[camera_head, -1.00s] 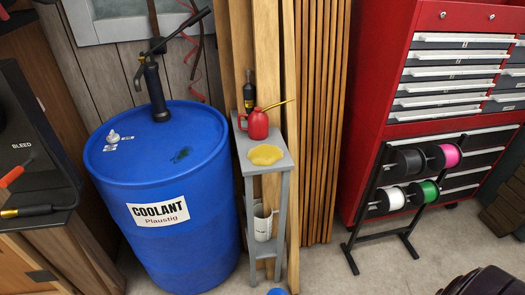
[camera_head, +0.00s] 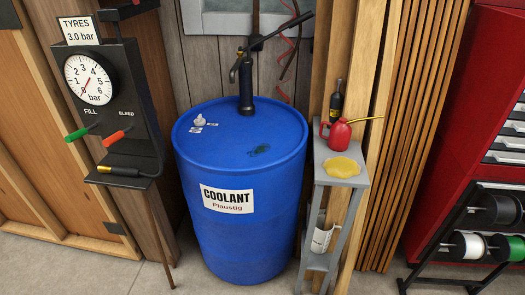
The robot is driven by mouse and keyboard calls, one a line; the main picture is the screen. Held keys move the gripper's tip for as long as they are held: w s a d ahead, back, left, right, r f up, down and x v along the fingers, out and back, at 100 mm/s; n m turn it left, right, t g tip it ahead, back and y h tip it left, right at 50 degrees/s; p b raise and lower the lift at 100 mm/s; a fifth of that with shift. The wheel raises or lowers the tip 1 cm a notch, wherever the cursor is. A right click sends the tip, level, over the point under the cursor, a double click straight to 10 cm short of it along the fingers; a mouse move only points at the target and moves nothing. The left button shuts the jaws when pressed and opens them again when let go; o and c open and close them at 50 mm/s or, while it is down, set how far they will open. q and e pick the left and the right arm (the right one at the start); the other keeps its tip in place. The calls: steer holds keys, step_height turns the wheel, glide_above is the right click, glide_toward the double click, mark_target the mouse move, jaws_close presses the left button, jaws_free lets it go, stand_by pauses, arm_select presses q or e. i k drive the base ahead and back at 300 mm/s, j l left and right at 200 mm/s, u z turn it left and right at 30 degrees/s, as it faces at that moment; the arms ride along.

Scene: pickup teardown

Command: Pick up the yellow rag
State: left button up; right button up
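The yellow rag (camera_head: 342,167) lies flat on the top of a narrow grey stand (camera_head: 326,178), near its front edge. A red oil can (camera_head: 338,131) with a thin yellow spout stands behind the rag on the same top. A dark bottle (camera_head: 336,100) stands behind the can. Nothing covers the rag. Neither of my grippers shows in the head view.
A large blue coolant drum (camera_head: 241,250) with a black hand pump stands left of the stand. A tyre gauge post (camera_head: 118,110) is further left. Upright timber (camera_head: 425,130) is behind; a spool rack (camera_head: 470,246) and red cabinet (camera_head: 460,130) are right. Some floor shows in front.

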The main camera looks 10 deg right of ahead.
mark_target(341, 167)
steer(key=l+u, duration=0.15)
steer(key=u, duration=0.6)
steer(key=l+u, duration=0.25)
steer(key=l, duration=0.2)
steer(key=k+l+u, duration=0.25)
steer(key=l, duration=0.15)
steer(key=l+u, duration=0.25)
steer(key=l, duration=0.15)
steer(key=k+l+u, duration=0.25)
steer(key=i+l, duration=0.05)
steer(key=l, duration=0.1)
